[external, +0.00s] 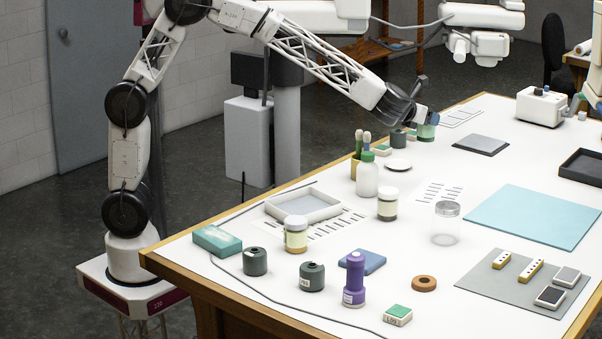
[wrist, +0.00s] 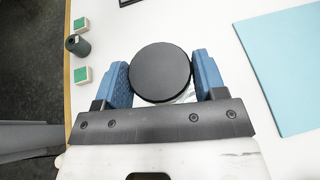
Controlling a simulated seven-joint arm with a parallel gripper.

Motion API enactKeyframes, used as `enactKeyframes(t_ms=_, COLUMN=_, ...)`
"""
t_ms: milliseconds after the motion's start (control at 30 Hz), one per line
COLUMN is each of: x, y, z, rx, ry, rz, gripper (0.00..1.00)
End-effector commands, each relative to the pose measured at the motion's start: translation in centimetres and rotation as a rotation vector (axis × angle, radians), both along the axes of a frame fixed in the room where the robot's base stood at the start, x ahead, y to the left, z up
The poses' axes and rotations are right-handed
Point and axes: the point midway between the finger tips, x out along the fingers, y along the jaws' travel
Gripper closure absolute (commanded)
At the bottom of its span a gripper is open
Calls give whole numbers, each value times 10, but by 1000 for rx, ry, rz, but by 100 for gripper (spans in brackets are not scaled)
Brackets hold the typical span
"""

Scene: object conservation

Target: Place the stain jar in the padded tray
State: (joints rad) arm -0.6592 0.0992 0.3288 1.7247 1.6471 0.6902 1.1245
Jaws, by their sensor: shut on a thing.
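My gripper (external: 424,119) is at the far left edge of the table, pointing down. In the wrist view its two blue fingers (wrist: 166,82) are shut on a round jar with a black lid (wrist: 161,72). The jar's greenish body (external: 427,132) shows just under the fingers in the external view; I cannot tell whether it touches the table. No readable label shows on it. A light grey tray with a grey padded floor (external: 327,209) lies at the near left of the table, empty.
A dark canister (wrist: 78,46) and green-topped boxes (wrist: 82,75) stand left of the gripper. A dark tray (external: 588,160) is far right. The blue mat (external: 535,214) is clear.

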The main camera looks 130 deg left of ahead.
Motion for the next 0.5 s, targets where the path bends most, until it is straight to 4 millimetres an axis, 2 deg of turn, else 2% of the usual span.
enactKeyframes(t_ms=267, x=-9, y=-43, z=20, rx=3, ry=-2, rz=-31, gripper=66)
enactKeyframes(t_ms=500, x=-24, y=-95, z=36, rx=3, ry=-3, rz=-68, gripper=66)
